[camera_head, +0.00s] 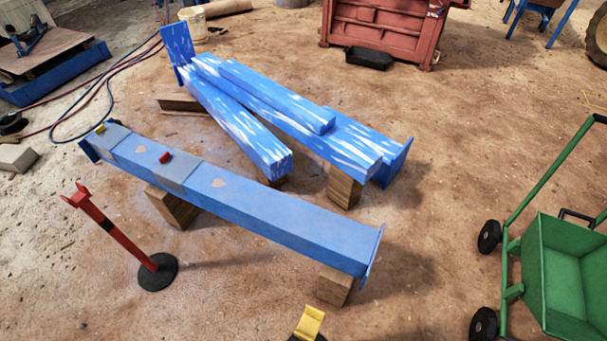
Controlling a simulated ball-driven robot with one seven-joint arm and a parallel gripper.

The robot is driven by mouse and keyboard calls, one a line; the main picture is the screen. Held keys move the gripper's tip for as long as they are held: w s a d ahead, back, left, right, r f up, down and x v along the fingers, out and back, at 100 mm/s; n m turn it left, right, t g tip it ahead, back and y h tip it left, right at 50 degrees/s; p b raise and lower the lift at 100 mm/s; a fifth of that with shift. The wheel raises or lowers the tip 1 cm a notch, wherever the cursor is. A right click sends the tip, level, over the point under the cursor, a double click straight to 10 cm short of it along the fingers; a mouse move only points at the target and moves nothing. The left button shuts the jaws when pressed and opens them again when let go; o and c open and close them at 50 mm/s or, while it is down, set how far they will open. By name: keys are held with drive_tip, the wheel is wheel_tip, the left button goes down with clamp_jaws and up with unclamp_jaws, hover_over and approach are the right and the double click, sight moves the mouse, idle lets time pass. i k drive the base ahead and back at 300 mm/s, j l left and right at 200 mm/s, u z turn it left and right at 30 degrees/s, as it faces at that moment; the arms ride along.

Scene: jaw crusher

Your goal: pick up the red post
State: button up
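The red post (117,232) is at the lower left. It is a slim red post with a black band partway up and a small notched head at its top. It stands on a round black base (157,272) on the dirt floor, in front of the nearer blue beam, and nothing covers it.
The blue beam (270,215) rests on wooden blocks just behind the post, with a small red piece (165,158) and a small yellow piece on top. More blue beams (240,125) lie behind. A green cart (565,260) is at right. The floor around the post's base is clear.

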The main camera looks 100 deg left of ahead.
sight(157, 272)
drive_tip(key=u, duration=2.1)
drive_tip(key=l+u, duration=0.1)
drive_tip(key=u, duration=0.35)
drive_tip(key=k+u, duration=0.15)
drive_tip(key=u, duration=0.75)
drive_tip(key=k+u, duration=0.15)
drive_tip(key=u, duration=0.3)
drive_tip(key=k+j+u, duration=0.1)
drive_tip(key=k, duration=0.3)
drive_tip(key=i+l, duration=0.6)
drive_tip(key=i, duration=0.15)
drive_tip(key=i+l+z, duration=0.15)
drive_tip(key=i+l, duration=0.5)
drive_tip(key=i, duration=0.1)
